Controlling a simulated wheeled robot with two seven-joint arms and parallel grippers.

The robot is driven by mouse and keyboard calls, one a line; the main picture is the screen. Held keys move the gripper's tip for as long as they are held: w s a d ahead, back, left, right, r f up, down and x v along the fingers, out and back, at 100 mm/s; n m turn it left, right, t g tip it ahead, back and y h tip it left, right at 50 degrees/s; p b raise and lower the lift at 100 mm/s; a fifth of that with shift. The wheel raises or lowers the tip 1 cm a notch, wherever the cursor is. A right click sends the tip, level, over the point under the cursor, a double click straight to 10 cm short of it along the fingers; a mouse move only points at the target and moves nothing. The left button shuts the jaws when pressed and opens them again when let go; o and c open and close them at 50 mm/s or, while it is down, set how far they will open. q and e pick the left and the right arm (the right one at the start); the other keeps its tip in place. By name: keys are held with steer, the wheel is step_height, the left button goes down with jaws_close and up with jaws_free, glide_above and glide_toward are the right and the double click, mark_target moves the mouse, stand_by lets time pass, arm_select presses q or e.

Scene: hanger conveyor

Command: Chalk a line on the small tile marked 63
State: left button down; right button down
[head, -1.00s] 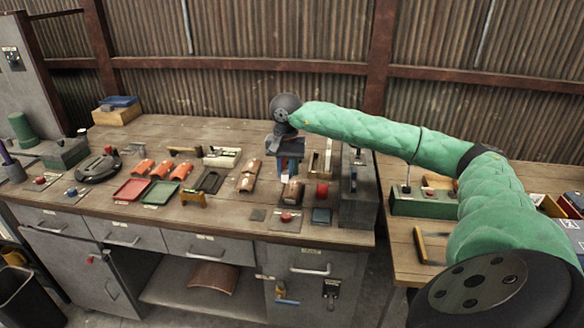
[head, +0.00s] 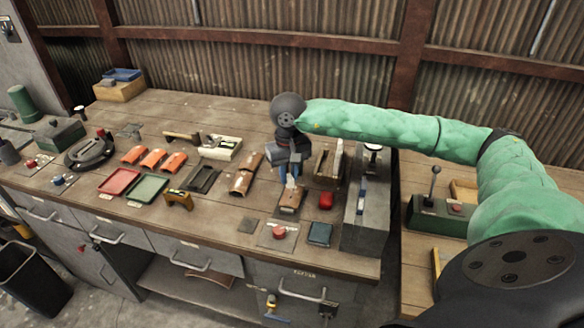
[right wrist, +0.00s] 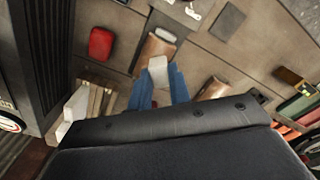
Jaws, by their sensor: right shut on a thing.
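My right gripper (head: 291,176) is shut on a white piece that looks like chalk (right wrist: 157,70), held between its blue fingers and pointing down. In the right wrist view the white piece's tip overlaps a small brown curved tile (right wrist: 154,50); I cannot tell whether it touches. This tile also shows in the head view (head: 289,202), just below the gripper. Two more brown curved tiles (head: 241,183) (head: 252,160) lie to its left. No number, 63 or other, is readable on any of them. My left gripper is out of view.
A red block (head: 326,201) and a dark teal square (head: 320,234) lie right of the tile. A red button plate (head: 278,234) is in front. A tall grey box (head: 368,210) stands at the bench's right end. Orange tiles (head: 152,158) and trays (head: 147,188) lie left.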

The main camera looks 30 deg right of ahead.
steer(key=shift+w+f, duration=0.1)
steer(key=shift+a+r+n, duration=0.2)
steer(key=shift+n, duration=0.3)
steer(key=shift+d+f, duration=0.2)
steer(key=shift+f, duration=0.45)
steer(key=shift+a+f+b, duration=0.15)
steer(key=shift+f+b, duration=0.15)
steer(key=shift+f, duration=2)
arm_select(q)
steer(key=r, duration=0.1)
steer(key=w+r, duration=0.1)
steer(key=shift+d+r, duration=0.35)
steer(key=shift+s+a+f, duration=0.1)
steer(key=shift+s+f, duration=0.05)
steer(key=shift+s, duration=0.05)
